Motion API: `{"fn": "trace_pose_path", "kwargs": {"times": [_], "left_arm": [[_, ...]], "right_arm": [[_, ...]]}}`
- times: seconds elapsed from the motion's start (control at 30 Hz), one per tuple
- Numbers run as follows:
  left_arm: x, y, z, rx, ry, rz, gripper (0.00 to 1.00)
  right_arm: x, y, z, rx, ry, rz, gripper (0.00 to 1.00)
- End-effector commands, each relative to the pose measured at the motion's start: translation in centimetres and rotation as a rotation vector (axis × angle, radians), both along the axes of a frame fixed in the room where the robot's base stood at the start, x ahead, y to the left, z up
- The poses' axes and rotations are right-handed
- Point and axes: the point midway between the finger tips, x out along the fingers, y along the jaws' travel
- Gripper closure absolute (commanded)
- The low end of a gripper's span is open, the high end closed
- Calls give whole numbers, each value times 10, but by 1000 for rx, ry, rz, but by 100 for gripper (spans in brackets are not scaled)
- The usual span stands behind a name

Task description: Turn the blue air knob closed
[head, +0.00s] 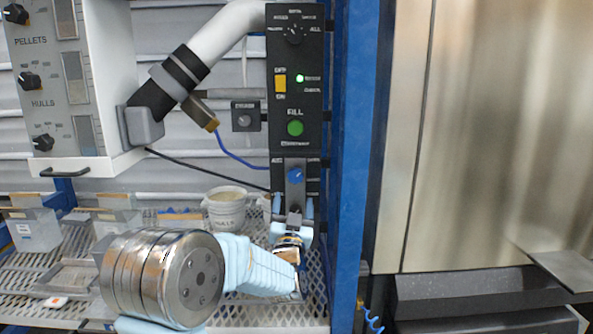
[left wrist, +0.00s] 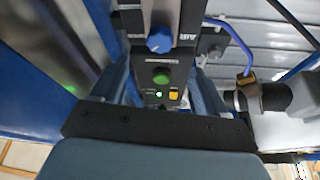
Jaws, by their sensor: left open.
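The blue air knob (head: 295,175) sits low on the black control panel (head: 284,140), under the green fill button (head: 295,128). My left gripper (head: 294,203) is just below and in front of the knob, pointing up at the panel. Its two fingers are apart with nothing seen between them. In the left wrist view the blue knob (left wrist: 160,42) shows beyond the open left gripper (left wrist: 160,72), roughly centred between the fingers and apart from them. The knob's pointer direction is too small to tell. My right gripper is not in view.
A blue post (head: 350,150) stands close right of the panel. A white bucket (head: 226,208) is on the mesh shelf to the left. A blue air hose (head: 240,158) and a black cable run left of the panel. A white cabinet (head: 90,90) with knobs is at upper left.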

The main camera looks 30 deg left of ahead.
Motion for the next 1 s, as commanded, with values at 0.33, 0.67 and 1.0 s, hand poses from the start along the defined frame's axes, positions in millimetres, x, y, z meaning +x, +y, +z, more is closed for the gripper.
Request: {"fn": "trace_pose_path", "kwargs": {"times": [0.33, 0.67, 1.0], "left_arm": [[64, 32, 31, 3, 3, 0, 26], [102, 52, 46, 1, 4, 0, 26], [105, 53, 46, -1, 4, -2, 28]], "right_arm": [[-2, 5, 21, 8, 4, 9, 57], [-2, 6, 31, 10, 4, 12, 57], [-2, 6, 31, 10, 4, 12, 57]]}}
